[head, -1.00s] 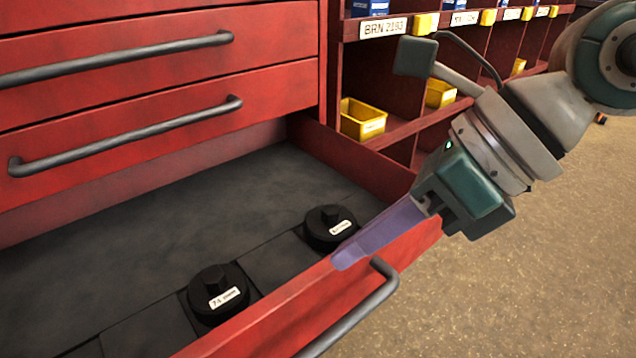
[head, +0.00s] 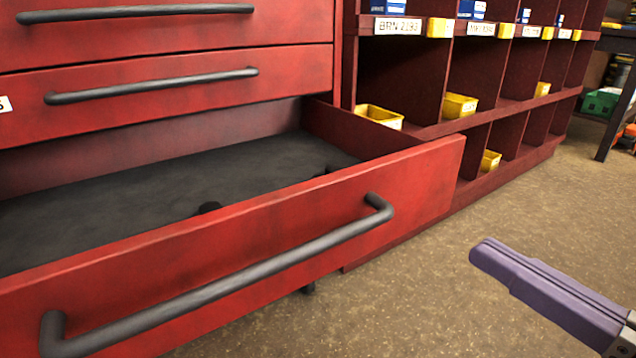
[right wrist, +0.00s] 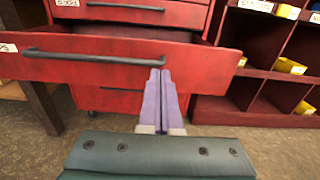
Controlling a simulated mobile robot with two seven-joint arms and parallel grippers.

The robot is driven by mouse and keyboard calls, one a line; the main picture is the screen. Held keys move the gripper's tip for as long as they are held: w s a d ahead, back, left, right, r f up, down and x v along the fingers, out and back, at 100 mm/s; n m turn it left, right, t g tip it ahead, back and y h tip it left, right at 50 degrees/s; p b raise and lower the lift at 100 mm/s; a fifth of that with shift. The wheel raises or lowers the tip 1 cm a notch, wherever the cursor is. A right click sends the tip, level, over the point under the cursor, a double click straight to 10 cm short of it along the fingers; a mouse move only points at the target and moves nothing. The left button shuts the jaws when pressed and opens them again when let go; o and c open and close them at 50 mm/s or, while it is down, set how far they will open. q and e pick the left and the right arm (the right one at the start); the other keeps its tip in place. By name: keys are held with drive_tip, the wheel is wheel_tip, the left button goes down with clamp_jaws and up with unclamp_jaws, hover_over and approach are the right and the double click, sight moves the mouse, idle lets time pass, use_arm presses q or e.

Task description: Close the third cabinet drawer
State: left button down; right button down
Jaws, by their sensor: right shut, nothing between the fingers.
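The red drawer (head: 430,185) is pulled out of the cabinet, with a dark liner inside and a long black handle (head: 230,262) on its front. Two closed drawers with black handles are above it in the head view. My right gripper (head: 482,250) has purple fingers, pressed together and empty. In the head view it is to the right of the drawer front, over the floor, apart from it. In the right wrist view the shut fingers (right wrist: 160,78) point towards the drawer front (right wrist: 200,58), near the right end of its handle (right wrist: 95,57). My left gripper is not in view.
A red shelf unit (head: 520,95) with yellow bins (head: 460,106) stands right of the cabinet. A dark table leg (head: 615,120) and a green box (head: 600,104) are at the far right. The floor (head: 430,300) before the drawer is clear.

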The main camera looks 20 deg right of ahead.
sight(365, 180)
drive_tip(key=x, duration=1.3)
drive_tip(key=shift+a, duration=0.1)
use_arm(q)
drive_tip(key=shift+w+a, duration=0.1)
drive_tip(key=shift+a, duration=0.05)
